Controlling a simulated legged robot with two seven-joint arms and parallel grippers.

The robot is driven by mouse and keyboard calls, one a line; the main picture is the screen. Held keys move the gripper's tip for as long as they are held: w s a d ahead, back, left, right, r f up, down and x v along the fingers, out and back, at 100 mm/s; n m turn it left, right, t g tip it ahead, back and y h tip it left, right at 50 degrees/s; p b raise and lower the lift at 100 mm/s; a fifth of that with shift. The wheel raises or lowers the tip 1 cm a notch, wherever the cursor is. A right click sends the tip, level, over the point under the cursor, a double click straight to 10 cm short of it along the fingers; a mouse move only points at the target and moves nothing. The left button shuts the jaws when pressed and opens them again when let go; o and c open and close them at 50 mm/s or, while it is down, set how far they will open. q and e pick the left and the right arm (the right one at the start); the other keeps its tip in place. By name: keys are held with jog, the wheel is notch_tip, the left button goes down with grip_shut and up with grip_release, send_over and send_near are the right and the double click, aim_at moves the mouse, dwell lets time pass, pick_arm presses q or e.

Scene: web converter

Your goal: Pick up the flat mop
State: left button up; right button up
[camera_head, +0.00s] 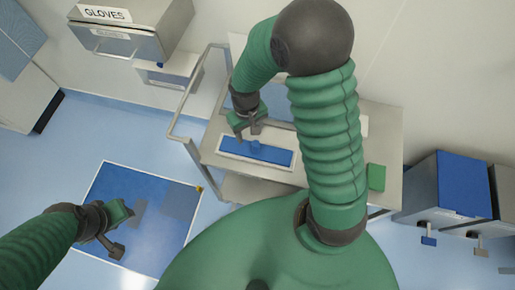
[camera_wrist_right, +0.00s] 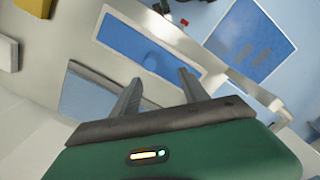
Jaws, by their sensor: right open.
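The flat mop appears to be the blue rectangular pad (camera_head: 276,155) with a pale border and a small raised blue piece at its middle, lying on the metal cart (camera_head: 213,137). It also shows as a blue panel in the right wrist view (camera_wrist_right: 125,42). My right gripper (camera_head: 247,131) is open and empty just above the pad's far-left side. In the right wrist view its two fingers (camera_wrist_right: 160,88) are apart, with the pad beyond them. My left gripper (camera_head: 126,232) is open and empty over the blue floor mat, away from the cart.
The blue floor mat (camera_head: 170,192) lies left of the cart. The cart's handle rail (camera_head: 184,100) rises at its left end. A green block (camera_head: 376,177) sits at the cart's right. A gloves dispenser (camera_head: 120,38) is on the wall; bins (camera_head: 440,188) stand right.

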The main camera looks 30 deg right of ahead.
aim_at(256, 143)
jog(key=f, duration=0.1)
jog(key=d+f, duration=0.1)
jog(key=f, duration=0.1)
jog(key=d+f, duration=0.1)
jog(key=f, duration=0.1)
jog(key=shift+s+f, duration=0.1)
jog(key=f, duration=0.2)
jog(key=s+f, duration=0.1)
jog(key=f, duration=0.1)
jog(key=shift+a+f+p, duration=0.1)
jog(key=shift+f+p, duration=0.3)
jog(key=shift+w+f, duration=0.1)
jog(key=shift+f, duration=0.1)
grip_shut()
dwell(0.5)
